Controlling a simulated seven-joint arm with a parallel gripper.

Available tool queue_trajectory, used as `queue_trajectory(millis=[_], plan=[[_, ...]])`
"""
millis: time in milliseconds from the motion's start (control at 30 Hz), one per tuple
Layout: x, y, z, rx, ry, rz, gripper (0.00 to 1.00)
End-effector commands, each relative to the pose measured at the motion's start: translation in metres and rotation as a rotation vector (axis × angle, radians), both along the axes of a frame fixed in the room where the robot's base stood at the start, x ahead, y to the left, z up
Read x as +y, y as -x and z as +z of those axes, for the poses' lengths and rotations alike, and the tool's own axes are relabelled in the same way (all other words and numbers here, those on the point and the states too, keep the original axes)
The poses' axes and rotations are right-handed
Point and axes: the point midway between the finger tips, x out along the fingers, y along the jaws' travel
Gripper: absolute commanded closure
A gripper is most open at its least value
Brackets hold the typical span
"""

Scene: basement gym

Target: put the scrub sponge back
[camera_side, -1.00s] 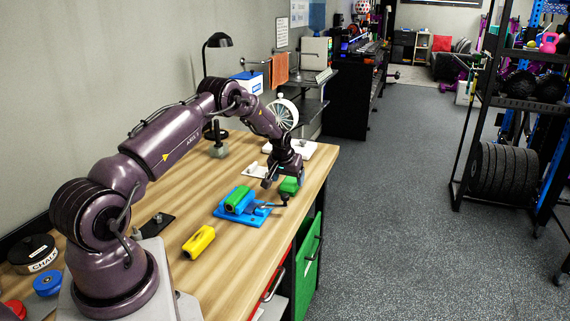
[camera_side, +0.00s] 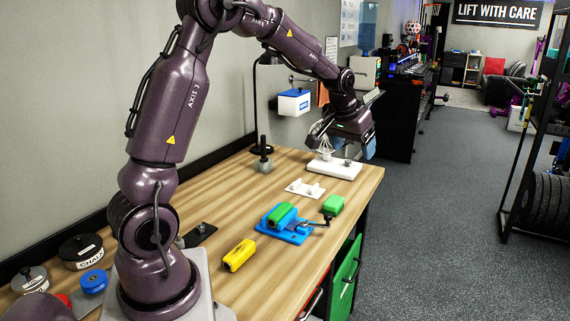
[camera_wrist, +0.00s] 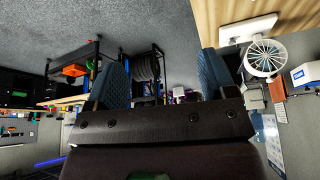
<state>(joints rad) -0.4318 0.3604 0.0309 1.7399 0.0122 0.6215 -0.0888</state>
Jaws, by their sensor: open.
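A plain green block (camera_side: 333,204), which may be the scrub sponge, lies on the wooden bench beside the crank of a blue vise (camera_side: 299,236). A second green block (camera_side: 281,214) sits in the vise. I cannot tell for sure which one is the sponge. My gripper (camera_side: 343,145) is open and raised above the far end of the bench, well above and behind the loose green block. In the wrist view its two blue padded fingers stand wide apart with nothing between them (camera_wrist: 162,75). Neither green block can be made out in that view.
A yellow block (camera_side: 239,255) lies nearer my base. A lamp (camera_side: 262,150) stands near the wall.

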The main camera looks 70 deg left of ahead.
Motion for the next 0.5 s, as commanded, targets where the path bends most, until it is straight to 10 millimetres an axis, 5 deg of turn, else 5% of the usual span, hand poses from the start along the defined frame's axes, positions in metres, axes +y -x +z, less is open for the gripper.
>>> queue_trajectory(millis=[33, 200, 500], plan=[[-0.026, 0.011, 0.023, -0.013, -0.005, -0.046, 0.22], [-0.101, 0.063, 0.069, -0.031, -0.010, -0.190, 0.22], [-0.190, 0.177, 0.087, -0.059, -0.025, -0.432, 0.22]])
